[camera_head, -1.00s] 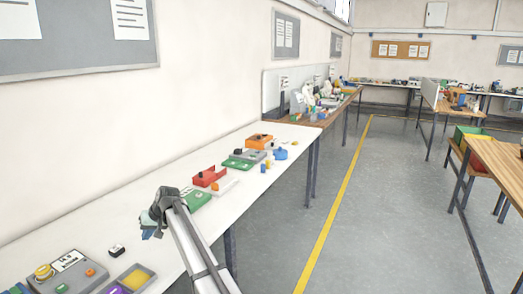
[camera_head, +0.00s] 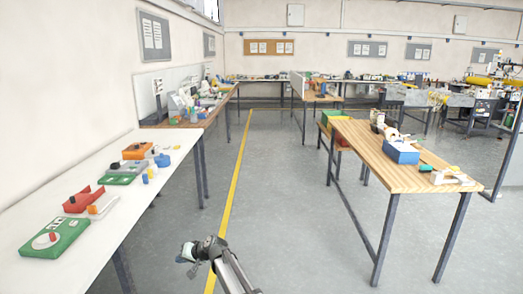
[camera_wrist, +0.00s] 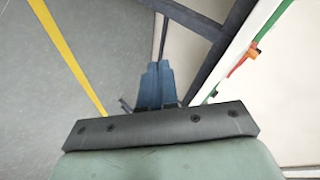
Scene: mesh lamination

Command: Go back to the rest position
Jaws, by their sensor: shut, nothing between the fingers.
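My gripper (camera_head: 187,255) is at the lower middle of the head view, at the end of my grey arm. It hangs over the open floor to the right of the white table (camera_head: 66,232) and touches nothing. In the wrist view my gripper (camera_wrist: 157,68) shows as two blue fingers close together, shut with nothing between them. Grey floor, a table leg and the white table's edge lie beyond the fingers.
The white table bears a green box (camera_head: 55,238), a red holder (camera_head: 83,200) and an orange box (camera_head: 137,151). A wooden table (camera_head: 370,160) with a blue box (camera_head: 402,152) stands at the right. The floor (camera_head: 285,225) between is clear, crossed by a yellow line (camera_head: 235,180).

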